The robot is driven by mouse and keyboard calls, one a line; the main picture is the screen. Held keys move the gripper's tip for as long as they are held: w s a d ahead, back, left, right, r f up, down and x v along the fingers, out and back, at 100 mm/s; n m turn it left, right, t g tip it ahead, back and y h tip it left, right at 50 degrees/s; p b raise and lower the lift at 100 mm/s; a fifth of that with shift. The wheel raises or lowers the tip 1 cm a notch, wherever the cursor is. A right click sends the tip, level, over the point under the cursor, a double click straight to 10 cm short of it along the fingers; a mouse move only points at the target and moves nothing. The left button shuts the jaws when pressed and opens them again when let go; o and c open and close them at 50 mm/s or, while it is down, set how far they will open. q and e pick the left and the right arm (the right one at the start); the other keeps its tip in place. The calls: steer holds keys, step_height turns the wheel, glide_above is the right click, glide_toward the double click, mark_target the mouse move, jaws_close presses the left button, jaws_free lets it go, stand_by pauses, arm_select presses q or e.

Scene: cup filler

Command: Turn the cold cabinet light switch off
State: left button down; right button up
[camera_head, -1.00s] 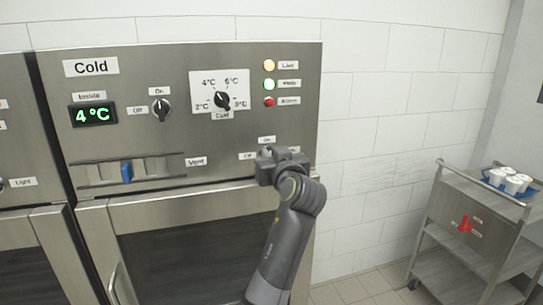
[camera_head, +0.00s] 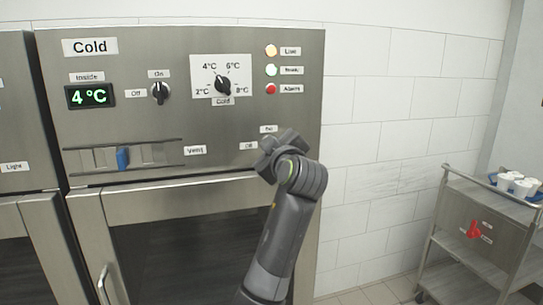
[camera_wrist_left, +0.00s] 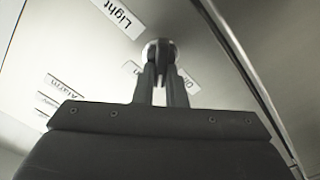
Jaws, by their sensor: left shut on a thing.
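The cold cabinet's control panel (camera_head: 215,130) fills the left and middle of the head view. Its light switch is hidden there behind my left gripper (camera_head: 280,148), beside the "On" and "Off" labels (camera_head: 249,146). In the left wrist view the round switch knob (camera_wrist_left: 158,47) shows beneath a "Light" label (camera_wrist_left: 118,17). My left gripper (camera_wrist_left: 161,70) is shut on the knob there, its fingers on both sides of the grip. The gripper is tilted in the head view. My right gripper is in neither view.
The cold panel also has a power knob (camera_head: 160,92), a temperature dial (camera_head: 223,84), a blue vent slider (camera_head: 122,159) and lamps at its right. A steel cart (camera_head: 480,235) with white cups (camera_head: 517,184) stands at the far right. The tiled wall between is clear.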

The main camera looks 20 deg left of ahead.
arm_select(q)
steer(key=shift+s+a+f+n+b, duration=0.15)
steer(key=shift+n+b, duration=0.75)
steer(key=shift+n, duration=0.65)
steer(key=shift+w+d+f+n+b, duration=0.1)
steer(key=shift+f+n+b, duration=0.1)
steer(key=shift+n+b, duration=1.05)
steer(key=shift+s+a+f+n+b, duration=0.15)
steer(key=shift+n+b, duration=0.4)
steer(key=shift+n, duration=1.35)
steer(key=shift+w, duration=0.1)
steer(key=c, duration=1.5)
jaws_free()
steer(key=shift+d, duration=0.1)
